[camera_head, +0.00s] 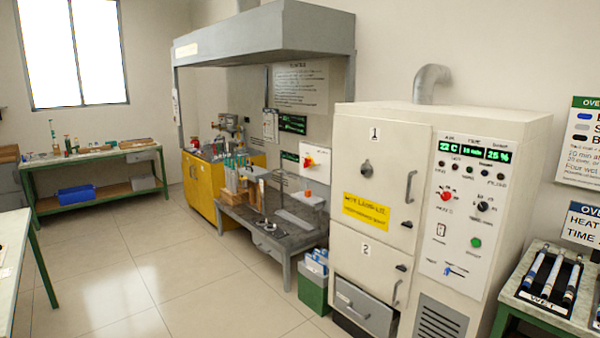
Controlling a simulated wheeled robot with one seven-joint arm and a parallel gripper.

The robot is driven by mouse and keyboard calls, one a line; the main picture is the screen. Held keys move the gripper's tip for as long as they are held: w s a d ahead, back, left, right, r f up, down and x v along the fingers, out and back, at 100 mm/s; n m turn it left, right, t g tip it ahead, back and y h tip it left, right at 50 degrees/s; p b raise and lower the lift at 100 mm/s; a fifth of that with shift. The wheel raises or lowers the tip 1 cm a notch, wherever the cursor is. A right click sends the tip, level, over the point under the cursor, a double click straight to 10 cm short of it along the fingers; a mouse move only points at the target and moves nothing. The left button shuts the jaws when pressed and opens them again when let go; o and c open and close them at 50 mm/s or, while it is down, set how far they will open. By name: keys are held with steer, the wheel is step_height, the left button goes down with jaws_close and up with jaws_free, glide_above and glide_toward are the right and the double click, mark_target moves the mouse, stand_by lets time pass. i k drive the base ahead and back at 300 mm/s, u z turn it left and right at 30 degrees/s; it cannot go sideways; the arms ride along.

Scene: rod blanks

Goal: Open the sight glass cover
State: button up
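The oven (470,122) is a large cream cabinet at the right. Its upper door (385,145), marked 1, is shut. A small round grey piece (366,168) sits on that door above a yellow label (366,212); it looks like the sight glass cover, and no window shows there. The door handle (409,187) is a grey vertical bar to its right, with a dark latch (407,224) below. My gripper is not in view.
A lower door (365,262), marked 2, and a grey drawer (362,307) are below. A green bin (313,285) stands left of the oven. A rod tray marked WET (543,300) is at right. A grey bench (272,235) stands under the hood. The tiled floor (170,290) is clear.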

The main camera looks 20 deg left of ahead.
mark_target(366, 170)
steer(key=u, duration=0.7)
steer(key=i, duration=0.85)
steer(key=u, duration=0.65)
steer(key=i, duration=1.6)
steer(key=z, duration=0.1)
